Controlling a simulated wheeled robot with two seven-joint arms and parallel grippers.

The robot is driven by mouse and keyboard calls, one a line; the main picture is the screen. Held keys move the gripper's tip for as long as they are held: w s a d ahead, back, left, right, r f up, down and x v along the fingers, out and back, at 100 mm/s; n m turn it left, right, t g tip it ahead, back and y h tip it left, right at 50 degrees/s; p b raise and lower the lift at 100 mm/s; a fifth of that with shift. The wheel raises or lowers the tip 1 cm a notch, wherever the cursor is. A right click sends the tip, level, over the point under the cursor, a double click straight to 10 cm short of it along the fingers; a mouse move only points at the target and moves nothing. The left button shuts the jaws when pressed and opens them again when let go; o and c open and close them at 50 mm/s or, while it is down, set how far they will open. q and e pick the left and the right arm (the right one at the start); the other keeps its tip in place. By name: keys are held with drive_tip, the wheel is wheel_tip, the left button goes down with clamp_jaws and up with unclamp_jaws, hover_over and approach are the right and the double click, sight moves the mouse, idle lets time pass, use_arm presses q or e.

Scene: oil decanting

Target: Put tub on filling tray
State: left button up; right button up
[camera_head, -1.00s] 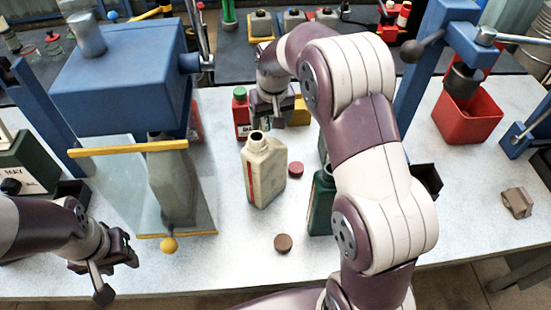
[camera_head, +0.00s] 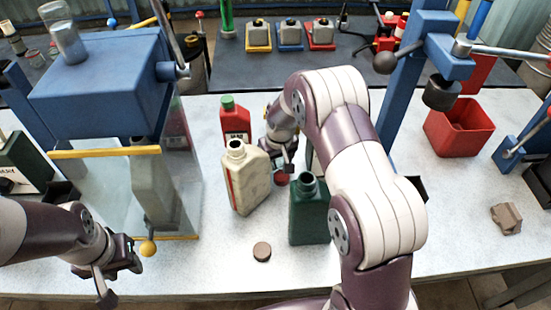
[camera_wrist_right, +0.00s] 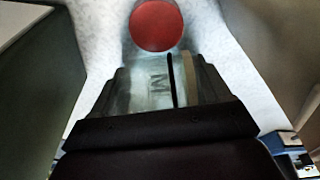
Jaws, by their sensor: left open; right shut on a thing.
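My right gripper (camera_head: 286,164) is just right of the cream can's neck, low over the white bench. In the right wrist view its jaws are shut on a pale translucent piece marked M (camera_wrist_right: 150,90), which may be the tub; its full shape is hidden. A red disc (camera_wrist_right: 157,25), seemingly a cap, lies just beyond the jaws and shows in the head view (camera_head: 282,179). My left gripper (camera_head: 122,262) is open and empty at the front left. I cannot tell which surface is the filling tray; a small black tray (camera_head: 424,186) is partly behind my right arm.
The cream can (camera_head: 248,182), green can (camera_head: 307,222) and red bottle (camera_head: 235,122) stand close around the right gripper. A red bin (camera_head: 458,128) is at right. A glass-sided blue machine (camera_head: 100,90) stands at left.

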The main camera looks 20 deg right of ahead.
drive_tip(key=shift+a+f, duration=0.1)
drive_tip(key=shift+f, duration=0.05)
drive_tip(key=o, duration=0.8)
